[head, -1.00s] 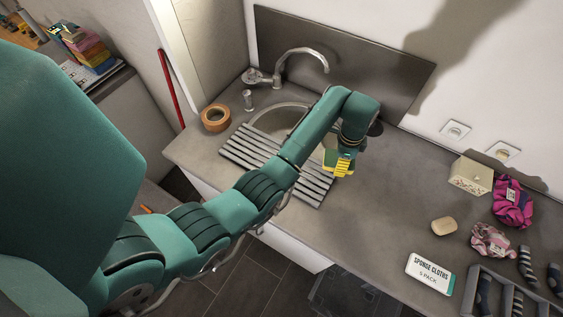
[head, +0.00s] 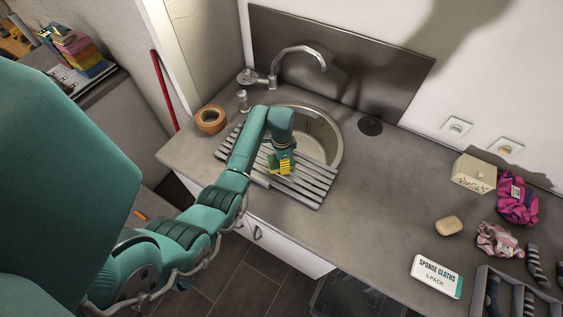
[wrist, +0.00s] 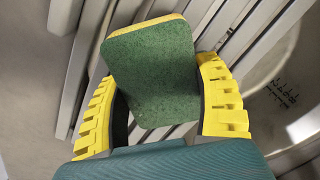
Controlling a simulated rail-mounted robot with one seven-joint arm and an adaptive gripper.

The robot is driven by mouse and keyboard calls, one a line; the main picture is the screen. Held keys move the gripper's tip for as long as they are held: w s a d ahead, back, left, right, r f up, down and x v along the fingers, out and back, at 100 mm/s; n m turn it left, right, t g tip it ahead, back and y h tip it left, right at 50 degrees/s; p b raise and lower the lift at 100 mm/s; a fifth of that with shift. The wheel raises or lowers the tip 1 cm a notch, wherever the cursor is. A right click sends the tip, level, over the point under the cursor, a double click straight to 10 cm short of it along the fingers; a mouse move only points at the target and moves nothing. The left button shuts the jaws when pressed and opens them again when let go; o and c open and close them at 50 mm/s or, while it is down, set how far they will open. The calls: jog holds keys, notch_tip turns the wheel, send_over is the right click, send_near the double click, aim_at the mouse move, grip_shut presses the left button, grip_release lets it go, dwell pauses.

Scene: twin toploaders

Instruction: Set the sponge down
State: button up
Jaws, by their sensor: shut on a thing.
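The sponge (wrist: 152,72) has a green scouring face and a yellow edge, and it fills the middle of the wrist view between the two yellow fingers. My gripper (wrist: 160,100) is shut on it. In the head view my gripper (head: 281,166) is over the slatted drying rack (head: 309,190) that lies partly across the round sink (head: 325,135). The grey slats show behind the sponge in the wrist view. I cannot tell whether the sponge touches the slats. In the head view the sponge is mostly hidden by the gripper.
To the right are a soap bar (head: 449,225), a sponge cloths pack (head: 437,276), a cream box (head: 474,173), pink cloths (head: 517,199) and a sock tray (head: 487,291). The middle counter (head: 375,205) is clear.

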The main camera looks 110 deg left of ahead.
jog(key=shift+a+f, duration=0.1)
jog(key=shift+f, duration=0.15)
jog(key=shift+f, duration=0.1)
jog(key=o, duration=1.1)
jog(key=shift+c, duration=0.2)
